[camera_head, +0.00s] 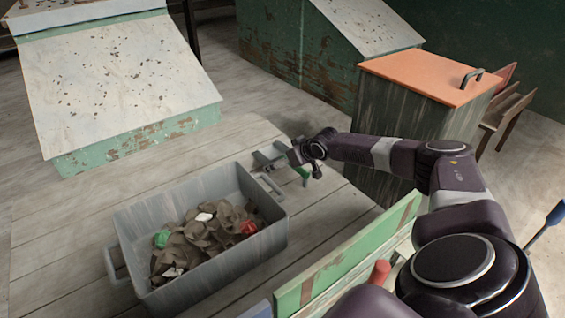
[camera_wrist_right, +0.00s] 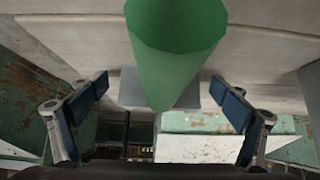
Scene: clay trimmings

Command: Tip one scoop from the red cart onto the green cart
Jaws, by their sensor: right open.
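A scoop with a grey pan (camera_head: 266,154) and a green handle (camera_head: 304,174) lies on the plank surface beside the grey bin. My right gripper (camera_head: 300,152) is at the scoop. In the right wrist view its fingers (camera_wrist_right: 160,88) are open, with the green handle (camera_wrist_right: 177,45) between them, apart from both pads. The grey bin (camera_head: 133,237) holds crumpled brown trimmings (camera_head: 207,238) with green, red and white bits. A green panel (camera_head: 345,262) with a brown stripe stands in front; I cannot tell whether it belongs to a cart. My left gripper is out of view.
A dark box with an orange lid and black handle (camera_head: 432,78) stands behind my right arm. A red rod end (camera_head: 379,272) shows by the green panel. Sloped, speckled green desks (camera_head: 120,85) stand at the back. Planks left of the bin are clear.

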